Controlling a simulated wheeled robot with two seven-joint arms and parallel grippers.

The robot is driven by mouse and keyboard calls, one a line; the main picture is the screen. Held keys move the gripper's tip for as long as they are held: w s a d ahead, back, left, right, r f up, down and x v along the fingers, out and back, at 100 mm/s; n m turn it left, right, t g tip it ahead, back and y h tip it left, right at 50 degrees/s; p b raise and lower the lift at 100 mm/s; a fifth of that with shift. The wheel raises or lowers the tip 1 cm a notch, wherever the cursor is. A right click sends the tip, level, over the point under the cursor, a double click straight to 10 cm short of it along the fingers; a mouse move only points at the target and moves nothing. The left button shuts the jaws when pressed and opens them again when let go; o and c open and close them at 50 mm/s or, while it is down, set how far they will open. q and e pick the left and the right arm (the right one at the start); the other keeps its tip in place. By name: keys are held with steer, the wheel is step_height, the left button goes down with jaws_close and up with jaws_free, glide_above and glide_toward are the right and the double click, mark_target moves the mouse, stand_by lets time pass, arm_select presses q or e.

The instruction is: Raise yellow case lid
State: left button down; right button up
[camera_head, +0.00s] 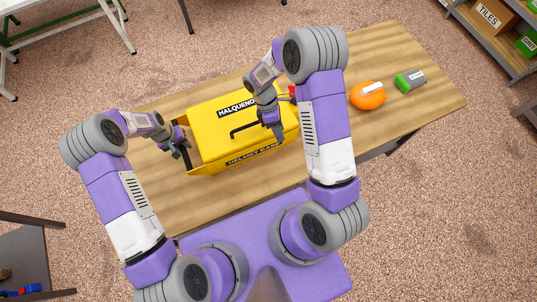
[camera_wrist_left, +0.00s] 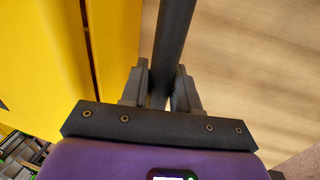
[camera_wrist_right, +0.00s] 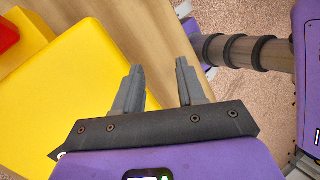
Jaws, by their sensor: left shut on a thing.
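The yellow case (camera_head: 215,127) lies on the wooden bench with its lid down or nearly down; "HELMET CASE" is lettered on the near side. A black bar (camera_head: 187,163) runs along its left end and shows as a dark bar in the left wrist view (camera_wrist_left: 174,40). My left gripper (camera_wrist_left: 160,88) is shut on this bar, one finger on each side; it is at the case's left end in the head view (camera_head: 183,150). My right gripper (camera_wrist_right: 157,75) is open and empty, over the case's near right part in the head view (camera_head: 275,134). A black handle (camera_head: 245,129) shows on top.
The wooden bench (camera_head: 425,104) has an orange helmet-like object (camera_head: 367,96) and a grey-and-green cylinder (camera_head: 410,81) right of the case. Something red (camera_head: 292,91) is at the case's right end. Shelves with boxes (camera_head: 494,15) stand far right. Near bench surface is clear.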

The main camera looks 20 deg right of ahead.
steer(key=s+a+f+m+t+y, duration=0.1)
steer(key=s+a+f+m+y, duration=0.3)
steer(key=s+a+f+m, duration=0.2)
steer(key=shift+s+a+f+m, duration=0.2)
steer(key=shift+s+f+m, duration=0.45)
steer(key=shift+f, duration=0.75)
